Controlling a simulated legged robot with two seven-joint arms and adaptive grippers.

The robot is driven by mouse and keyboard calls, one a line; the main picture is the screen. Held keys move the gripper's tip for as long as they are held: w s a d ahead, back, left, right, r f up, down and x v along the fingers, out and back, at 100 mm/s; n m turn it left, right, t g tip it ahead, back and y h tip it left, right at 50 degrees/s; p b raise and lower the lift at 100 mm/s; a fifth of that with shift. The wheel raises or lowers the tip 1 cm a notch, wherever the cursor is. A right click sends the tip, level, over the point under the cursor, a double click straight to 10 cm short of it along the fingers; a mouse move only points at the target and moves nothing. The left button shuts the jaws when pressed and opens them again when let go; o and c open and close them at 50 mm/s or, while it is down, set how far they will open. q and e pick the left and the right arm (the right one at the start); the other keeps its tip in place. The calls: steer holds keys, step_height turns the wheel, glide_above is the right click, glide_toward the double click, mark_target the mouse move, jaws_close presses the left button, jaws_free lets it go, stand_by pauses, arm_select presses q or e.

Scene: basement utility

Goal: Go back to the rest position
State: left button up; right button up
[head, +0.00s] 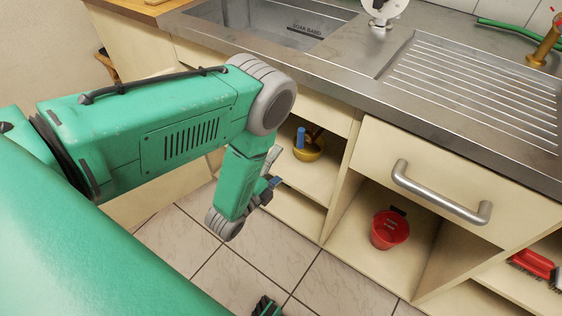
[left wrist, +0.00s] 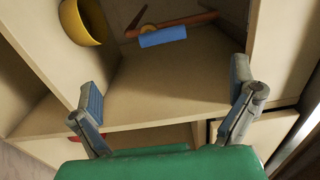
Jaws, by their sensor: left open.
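My left arm comes in from the left in the head view and bends down in front of the open cabinet. My left gripper (head: 268,186) is partly hidden behind my own wrist there. In the left wrist view the left gripper (left wrist: 168,98) has its two grey fingers wide apart, with nothing between them. It faces an open shelf compartment (left wrist: 175,90). My right gripper does not show in either view.
A yellow bowl (head: 310,152) and a blue item (head: 301,137) are on the cabinet shelf. A red bucket (head: 390,230) stands in the lower compartment, a red brush (head: 534,264) at right. A drawer handle (head: 440,194) sticks out below the steel counter (head: 350,82). Tiled floor (head: 185,240) is open below.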

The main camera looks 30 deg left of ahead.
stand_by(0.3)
arm_select(q)
steer(key=s+a+f+n+g+y, duration=0.15)
steer(key=s+f+n+g, duration=0.35)
steer(key=s+n+g, duration=0.55)
steer(key=s+d+r+n+g, duration=0.1)
steer(key=s+r+n+g, duration=0.2)
steer(key=s+n+g, duration=0.4)
steer(key=s+n, duration=0.1)
steer(key=s, duration=0.8)
steer(key=shift+s+d, duration=0.35)
steer(key=shift+d, duration=0.05)
steer(key=shift+w, duration=0.1)
